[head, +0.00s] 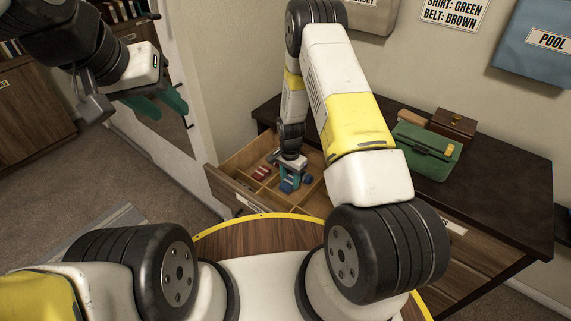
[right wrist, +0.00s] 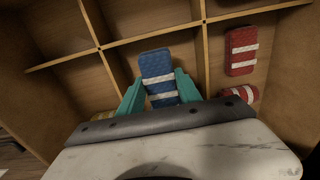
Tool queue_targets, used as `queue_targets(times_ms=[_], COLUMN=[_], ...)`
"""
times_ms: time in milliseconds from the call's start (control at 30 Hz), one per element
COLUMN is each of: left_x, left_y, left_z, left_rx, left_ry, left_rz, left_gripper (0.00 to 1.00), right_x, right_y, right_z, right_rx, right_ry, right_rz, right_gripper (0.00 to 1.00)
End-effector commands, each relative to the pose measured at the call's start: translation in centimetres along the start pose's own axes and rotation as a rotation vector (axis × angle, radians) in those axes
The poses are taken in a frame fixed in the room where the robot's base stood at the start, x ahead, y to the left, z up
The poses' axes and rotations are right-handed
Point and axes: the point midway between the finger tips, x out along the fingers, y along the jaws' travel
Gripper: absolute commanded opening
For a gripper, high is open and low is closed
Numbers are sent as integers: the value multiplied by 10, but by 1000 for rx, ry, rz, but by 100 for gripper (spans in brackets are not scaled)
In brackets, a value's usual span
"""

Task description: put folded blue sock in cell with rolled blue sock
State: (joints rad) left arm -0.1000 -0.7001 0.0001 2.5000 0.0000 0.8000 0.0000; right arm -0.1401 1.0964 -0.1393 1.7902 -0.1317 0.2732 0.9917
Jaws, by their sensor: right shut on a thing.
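The folded blue sock (right wrist: 157,75), with white stripes, is between the teal fingers of my right gripper (right wrist: 160,95), which is shut on it. In the head view, my right gripper (head: 290,172) is down in the open divided drawer with the blue sock (head: 287,186) at its fingertips. A small blue thing (head: 307,179) lies just right of it, perhaps the rolled blue sock; it is too small to be sure. My left gripper (head: 158,103) is open and empty at the upper left, away from the drawer.
Wooden dividers (right wrist: 205,50) split the drawer (head: 235,188) into cells. A folded red sock (right wrist: 241,50) and a rolled red sock (right wrist: 240,94) lie to the right in the wrist view.

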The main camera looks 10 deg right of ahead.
Motion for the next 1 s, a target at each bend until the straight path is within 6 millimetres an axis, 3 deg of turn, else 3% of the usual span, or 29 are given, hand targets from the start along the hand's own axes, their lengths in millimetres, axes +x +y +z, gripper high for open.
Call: queue_targets(times_ms=[400, 800, 833, 900, 1000], left_x=[0, 0, 0, 0, 0], left_y=[0, 0, 0, 0, 0], left_z=[0, 0, 0, 0, 0], left_rx=[0, 0, 0, 0, 0], left_ry=[0, 0, 0, 0, 0], left_rz=[0, 0, 0, 0, 0], left_gripper=[36, 36, 36, 36, 36], right_x=[46, 53, 52, 52, 52], right_y=[1, 0, 0, 0, 0], right_z=[0, 0, 0, 0, 0], right_rx=[0, 0, 0, 0, 0], right_ry=[-2, -1, 0, 0, 0], right_rz=[2, 1, 0, 0, 0], right_gripper=[3, 3, 47, 60, 63])
